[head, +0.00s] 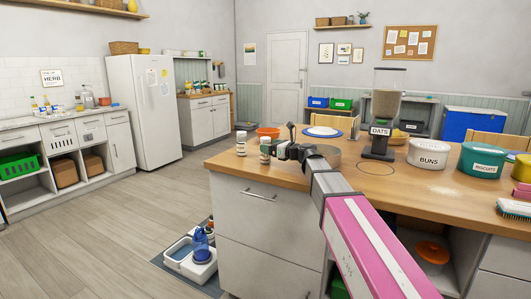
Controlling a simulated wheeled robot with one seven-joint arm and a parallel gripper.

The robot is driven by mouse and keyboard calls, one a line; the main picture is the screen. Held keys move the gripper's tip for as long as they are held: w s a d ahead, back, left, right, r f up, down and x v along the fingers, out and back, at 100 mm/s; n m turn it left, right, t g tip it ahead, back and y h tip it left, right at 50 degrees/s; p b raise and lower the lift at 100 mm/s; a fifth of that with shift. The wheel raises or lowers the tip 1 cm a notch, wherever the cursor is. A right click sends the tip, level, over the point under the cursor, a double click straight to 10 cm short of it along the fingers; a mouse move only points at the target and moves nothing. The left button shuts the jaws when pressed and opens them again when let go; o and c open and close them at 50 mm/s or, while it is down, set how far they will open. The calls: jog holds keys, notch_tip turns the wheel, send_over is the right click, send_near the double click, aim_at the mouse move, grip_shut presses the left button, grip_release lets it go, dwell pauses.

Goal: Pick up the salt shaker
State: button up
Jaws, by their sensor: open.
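Two small white shaker-like containers stand upright near the left end of the wooden counter (215,164). One container (241,145) has a dark top and stands farther left. The other container (265,152) has a green band near its top and stands closer to my gripper. Their labels are too small to read, so I cannot tell which is the salt shaker. My gripper (277,150) is low over the counter, just right of the green-banded container, pointing left. It is open and holds nothing. I cannot tell whether the fingers touch that container.
An orange bowl (268,133) and a blue-rimmed plate (323,132) stand behind the gripper. The counter's left edge is close to the containers.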

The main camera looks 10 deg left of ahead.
aim_at(265, 138)
jog(key=x, duration=0.3)
jog(key=shift+s, duration=0.1)
jog(key=c, duration=1.1)
jog(key=shift+r, duration=0.1)
jog(key=shift+r, duration=0.55)
notch_tip(265, 138, up, 3)
jog(key=shift+f, duration=0.2)
jog(key=s+a+r, duration=0.7)
jog(key=s+a, duration=0.1)
jog(key=shift+a, duration=0.2)
